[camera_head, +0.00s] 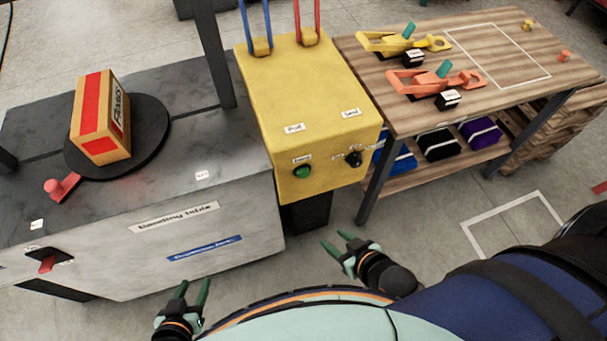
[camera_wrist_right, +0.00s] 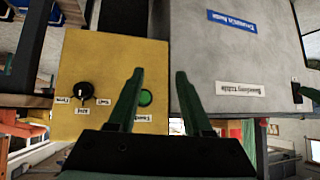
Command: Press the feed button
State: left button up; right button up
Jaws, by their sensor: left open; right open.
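A green button (camera_head: 303,171) sits on the front face of the yellow machine (camera_head: 310,100), with a small label above it too small to read surely. In the right wrist view the green button (camera_wrist_right: 146,97) shows between my right gripper's fingers, nearer the left finger. My right gripper (camera_head: 335,240) is open and empty, in front of and below the machine's face, apart from the button. It also shows in the right wrist view (camera_wrist_right: 158,74). My left gripper (camera_head: 193,284) is open and empty, in front of the grey table.
A black knob (camera_head: 354,158) is right of the button. The grey banding table (camera_head: 235,195) carries an orange-red box (camera_head: 91,108) on a black turntable (camera_head: 152,135), with a red lever switch (camera_head: 47,263) on its front. A wooden bench (camera_head: 400,115) with tools stands right.

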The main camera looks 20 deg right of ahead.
grip_shut()
dwell(1.6)
